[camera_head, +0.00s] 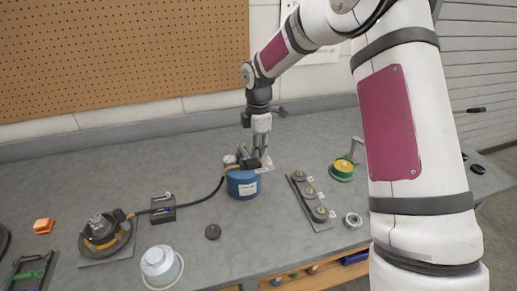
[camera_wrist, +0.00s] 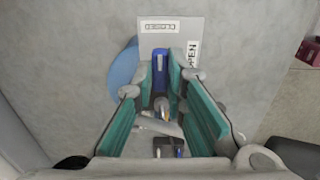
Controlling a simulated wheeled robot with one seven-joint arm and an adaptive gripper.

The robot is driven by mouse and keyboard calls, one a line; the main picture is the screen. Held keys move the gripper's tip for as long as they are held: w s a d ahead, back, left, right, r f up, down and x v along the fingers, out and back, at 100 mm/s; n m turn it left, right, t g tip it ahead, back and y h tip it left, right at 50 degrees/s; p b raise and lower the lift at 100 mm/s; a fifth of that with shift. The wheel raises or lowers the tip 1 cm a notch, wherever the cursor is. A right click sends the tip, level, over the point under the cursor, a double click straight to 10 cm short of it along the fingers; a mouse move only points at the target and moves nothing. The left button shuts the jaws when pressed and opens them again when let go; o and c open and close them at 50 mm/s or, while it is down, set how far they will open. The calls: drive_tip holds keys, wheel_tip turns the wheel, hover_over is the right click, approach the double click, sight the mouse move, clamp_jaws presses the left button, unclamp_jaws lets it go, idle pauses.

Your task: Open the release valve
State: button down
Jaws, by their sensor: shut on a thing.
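A blue tank (camera_head: 243,184) stands on the grey bench, with a black hose leading from its top. My gripper (camera_head: 262,153) points down at the valve on top of the tank. In the wrist view a blue lever handle (camera_wrist: 160,62) lies between the teal finger pads of my gripper (camera_wrist: 160,85), which is shut on it. The lever points toward the CLOSED label on a grey plate (camera_wrist: 182,36). An OPEN label (camera_wrist: 193,54) stands to the right of the lever. My fingers partly hide the valve body.
A gauge (camera_head: 229,159) sits beside the tank. The hose runs left past a black block (camera_head: 162,208) to a round device (camera_head: 100,230). A plate with several round knobs (camera_head: 312,200) and a green-yellow crank wheel (camera_head: 342,170) lie right. A pegboard (camera_head: 120,50) stands behind.

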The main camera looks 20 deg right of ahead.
drive_tip(key=shift+m, duration=0.4)
drive_tip(key=m+b, duration=0.1)
drive_tip(key=m, duration=0.2)
drive_tip(key=shift+m, duration=0.3)
drive_tip(key=m+b, duration=0.1)
drive_tip(key=m, duration=0.3)
drive_tip(key=shift+m, duration=0.3)
drive_tip(key=m+b, duration=0.1)
drive_tip(key=m, duration=0.3)
drive_tip(key=shift+m, duration=0.3)
drive_tip(key=shift+m+b, duration=0.3)
drive_tip(key=shift+m, duration=1.8)
drive_tip(key=c, duration=1.6)
unclamp_jaws()
